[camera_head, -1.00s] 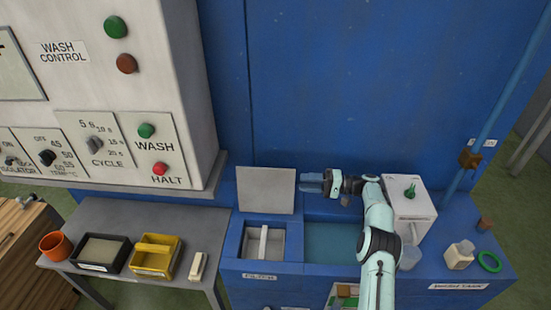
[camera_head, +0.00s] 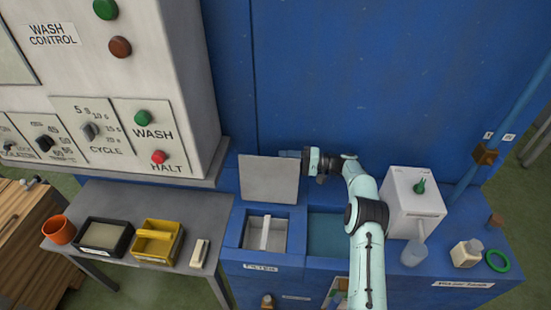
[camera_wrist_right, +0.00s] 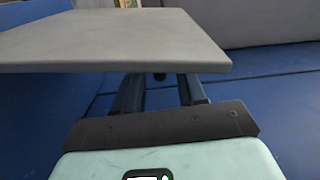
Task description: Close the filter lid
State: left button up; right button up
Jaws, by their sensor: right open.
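The grey filter lid (camera_head: 269,179) stands raised behind the open filter box (camera_head: 265,234), which has a light bar across its inside. The filter label (camera_head: 260,267) is on the blue front below. My right gripper (camera_head: 291,154) is at the lid's upper right edge, its fingers partly hidden behind the lid. In the right wrist view the lid (camera_wrist_right: 110,38) covers the far part of the open fingers (camera_wrist_right: 160,92). I cannot tell whether they touch it. My left gripper is not in view.
A water basin (camera_head: 326,236) lies right of the filter box, under my right arm. A white box (camera_head: 410,203) with a green knob stands further right. A yellow tray (camera_head: 157,242) and a black tray (camera_head: 103,237) sit on the left table.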

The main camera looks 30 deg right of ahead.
aim_at(275, 159)
jog(key=shift+x, duration=1.95)
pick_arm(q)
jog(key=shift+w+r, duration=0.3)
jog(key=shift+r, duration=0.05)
